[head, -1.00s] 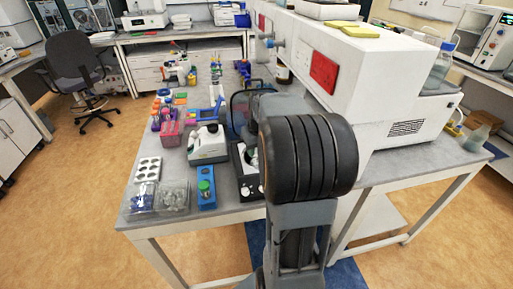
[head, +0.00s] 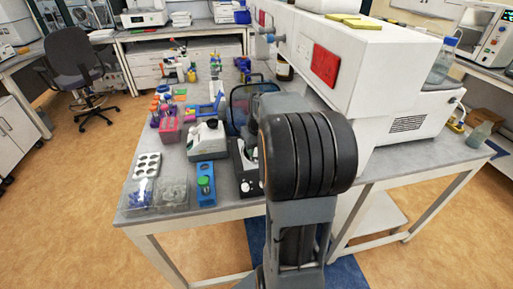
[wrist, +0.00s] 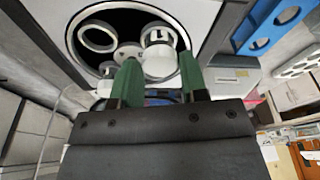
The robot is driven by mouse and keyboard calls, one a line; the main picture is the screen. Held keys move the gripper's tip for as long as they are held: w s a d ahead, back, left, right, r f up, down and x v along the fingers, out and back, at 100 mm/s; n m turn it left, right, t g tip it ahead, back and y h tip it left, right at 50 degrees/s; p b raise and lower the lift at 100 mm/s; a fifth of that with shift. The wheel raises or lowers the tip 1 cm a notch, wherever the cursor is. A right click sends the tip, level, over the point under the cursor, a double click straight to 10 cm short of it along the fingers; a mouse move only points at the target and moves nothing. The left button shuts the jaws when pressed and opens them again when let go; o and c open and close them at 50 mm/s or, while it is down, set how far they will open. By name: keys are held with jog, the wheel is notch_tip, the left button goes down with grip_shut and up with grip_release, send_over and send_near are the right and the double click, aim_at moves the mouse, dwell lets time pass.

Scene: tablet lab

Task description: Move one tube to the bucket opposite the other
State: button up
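The centrifuge (head: 248,184) stands on the bench with its dark lid raised, partly hidden behind my arm in the head view. The wrist view looks into its round dark chamber. An empty ring-shaped bucket (wrist: 97,37) sits at the left of the rotor, and a bucket with a white, capped-looking content (wrist: 160,38) sits at the right. My gripper (wrist: 159,60) has two green fingers standing apart at the chamber's near side. The white part shows between and beyond them, with no clear contact. My gripper is hidden in the head view.
A blue rack with a green-capped item (head: 205,184), a white well plate (head: 147,165) and clear boxes (head: 170,194) stand left of the centrifuge. A white instrument (head: 207,138) stands behind the rack. A large white machine (head: 370,75) fills the bench's right side.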

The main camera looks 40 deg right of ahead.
jog(key=o, duration=0.4)
jog(key=shift+o, duration=0.2)
jog(key=shift+r, duration=0.1)
notch_tip(320, 180, up, 13)
jog(key=s, duration=0.2)
jog(key=shift+s+a+r, duration=0.2)
jog(key=shift+s+a, duration=0.1)
jog(key=shift+s, duration=0.05)
jog(key=s+a+f+n+t, duration=0.1)
jog(key=s+a+f, duration=0.3)
jog(key=a, duration=0.6)
jog(key=s+a+f+n, duration=0.1)
jog(key=s+a+f, duration=0.4)
jog(key=a, duration=0.5)
jog(key=shift+f+t, duration=0.4)
jog(key=shift+f, duration=0.9)
